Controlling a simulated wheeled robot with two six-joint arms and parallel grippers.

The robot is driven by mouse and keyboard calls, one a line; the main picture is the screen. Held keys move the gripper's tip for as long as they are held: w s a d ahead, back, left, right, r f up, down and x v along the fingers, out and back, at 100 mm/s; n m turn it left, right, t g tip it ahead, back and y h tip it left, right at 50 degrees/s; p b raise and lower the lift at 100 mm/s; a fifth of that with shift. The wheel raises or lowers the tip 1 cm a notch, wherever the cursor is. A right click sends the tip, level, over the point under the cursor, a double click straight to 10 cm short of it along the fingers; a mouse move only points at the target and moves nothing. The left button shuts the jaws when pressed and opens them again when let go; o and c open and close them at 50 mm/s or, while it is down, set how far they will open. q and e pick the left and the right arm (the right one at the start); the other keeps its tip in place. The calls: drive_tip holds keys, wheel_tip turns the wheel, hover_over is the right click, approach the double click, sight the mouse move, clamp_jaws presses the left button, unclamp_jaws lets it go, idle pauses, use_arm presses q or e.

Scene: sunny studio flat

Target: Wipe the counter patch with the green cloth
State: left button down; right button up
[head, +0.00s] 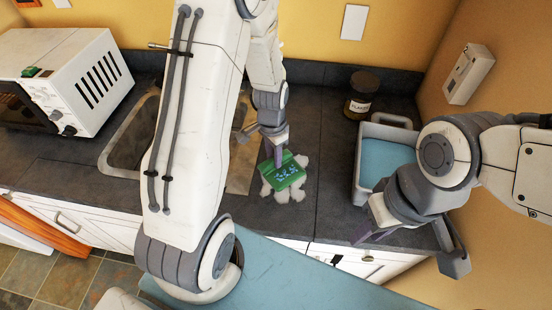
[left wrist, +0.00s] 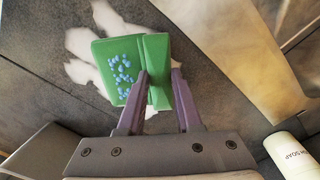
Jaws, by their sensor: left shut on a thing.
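The green cloth (head: 285,174), a folded piece with blue dots, is over the white patch (head: 282,191) on the dark counter. My left gripper (head: 279,154) is shut on the cloth from above. In the left wrist view the cloth (left wrist: 119,68) stands between and beyond the purple fingers (left wrist: 158,92), and the white patch (left wrist: 80,45) shows around it, partly hidden by the cloth. I cannot tell whether the cloth touches the counter. My right gripper (head: 371,235) is at the counter's front edge, in front of the grey tub; its finger opening is unclear.
A grey tub (head: 359,165) with blue inside stands right of the patch. A dark jar (head: 359,95) stands behind it. The sink (head: 128,137) and a white microwave (head: 85,75) are left. A soap bottle (left wrist: 291,155) shows in the left wrist view.

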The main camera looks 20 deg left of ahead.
sight(273, 183)
use_arm(q)
drive_tip(key=shift+w+a, duration=0.85)
drive_tip(key=shift+a, duration=0.2)
drive_tip(key=shift+w+a, duration=0.8)
drive_tip(key=shift+a, duration=0.25)
drive_tip(key=shift+d, duration=0.1)
drive_tip(key=shift+w+d+p, duration=0.2)
drive_tip(key=shift+w+d, duration=0.05)
drive_tip(key=shift+d, duration=0.65)
drive_tip(key=shift+w+d+p, duration=0.2)
drive_tip(key=shift+w+d, duration=0.05)
drive_tip(key=shift+d, duration=0.6)
drive_tip(key=shift+s+d, duration=0.3)
drive_tip(key=shift+s, duration=0.65)
drive_tip(key=shift+s+d, duration=0.25)
drive_tip(key=shift+s, duration=0.65)
drive_tip(key=shift+s+d, duration=0.3)
drive_tip(key=shift+s, duration=0.65)
drive_tip(key=shift+s+d+b, duration=0.15)
drive_tip(key=shift+s+d, duration=0.1)
drive_tip(key=shift+s, duration=0.6)
drive_tip(key=shift+s+d+b, duration=0.2)
drive_tip(key=shift+s+d, duration=0.05)
drive_tip(key=shift+s, duration=0.65)
drive_tip(key=shift+s+d+b, duration=0.15)
drive_tip(key=shift+s+d, duration=0.1)
drive_tip(key=shift+s, duration=0.6)
